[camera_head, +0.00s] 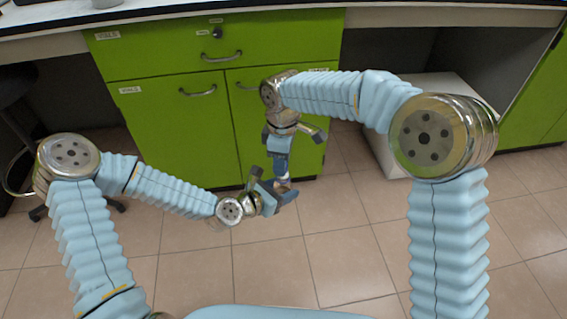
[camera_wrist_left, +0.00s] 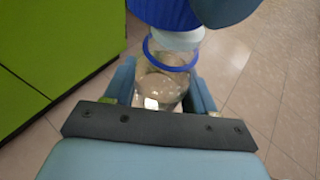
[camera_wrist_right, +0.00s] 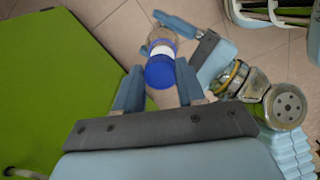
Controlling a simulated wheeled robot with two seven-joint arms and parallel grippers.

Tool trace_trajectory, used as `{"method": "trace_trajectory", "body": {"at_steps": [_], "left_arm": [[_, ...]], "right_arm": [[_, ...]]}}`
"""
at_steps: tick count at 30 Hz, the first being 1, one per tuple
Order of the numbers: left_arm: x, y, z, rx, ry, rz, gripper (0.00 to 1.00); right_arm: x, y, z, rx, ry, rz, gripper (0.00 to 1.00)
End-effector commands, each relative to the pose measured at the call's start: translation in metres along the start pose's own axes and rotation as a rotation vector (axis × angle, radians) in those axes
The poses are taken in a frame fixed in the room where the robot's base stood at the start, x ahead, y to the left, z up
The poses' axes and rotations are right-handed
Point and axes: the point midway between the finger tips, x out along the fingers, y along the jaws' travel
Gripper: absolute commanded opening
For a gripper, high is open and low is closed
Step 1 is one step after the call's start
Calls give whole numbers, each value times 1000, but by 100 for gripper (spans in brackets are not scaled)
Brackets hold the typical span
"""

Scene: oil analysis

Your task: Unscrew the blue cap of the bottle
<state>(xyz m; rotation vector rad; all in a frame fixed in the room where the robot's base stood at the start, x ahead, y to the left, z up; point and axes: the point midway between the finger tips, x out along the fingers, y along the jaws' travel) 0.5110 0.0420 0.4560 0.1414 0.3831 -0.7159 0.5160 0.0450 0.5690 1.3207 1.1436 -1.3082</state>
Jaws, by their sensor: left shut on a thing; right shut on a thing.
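The clear bottle (camera_wrist_left: 163,88) has a blue ring (camera_wrist_left: 152,60) around its neck. It is held in mid-air between the fingers of my left gripper (camera_wrist_left: 162,90). In the head view my left gripper (camera_head: 275,195) is below my right gripper (camera_head: 280,170). The blue cap (camera_wrist_right: 160,73) is between the fingers of my right gripper (camera_wrist_right: 158,86), directly over the bottle neck. The pale neck (camera_wrist_left: 178,40) shows between the ring and the cap. I cannot tell whether the cap still touches the neck.
Green cabinets (camera_head: 150,130) with drawers stand behind the grippers, under a white counter (camera_head: 150,12). A dark stool (camera_head: 15,120) is at the left. The tiled floor (camera_head: 340,255) below the grippers is clear.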

Motion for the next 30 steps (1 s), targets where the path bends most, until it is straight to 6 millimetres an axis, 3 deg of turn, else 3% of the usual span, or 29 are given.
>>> {"method": "trace_trajectory", "body": {"at_steps": [14, 22, 30], "left_arm": [[0, 4, 1, -1, -3, 10, 0], [0, 4, 1, -1, -4, 11, 0], [0, 4, 2, -1, -4, 11, 0]], "right_arm": [[-4, 0, 3, 2, -7, -4, 3], [-37, 1, 2, 3, -8, -4, 3], [-42, 0, 3, 2, -9, -6, 3]]}}
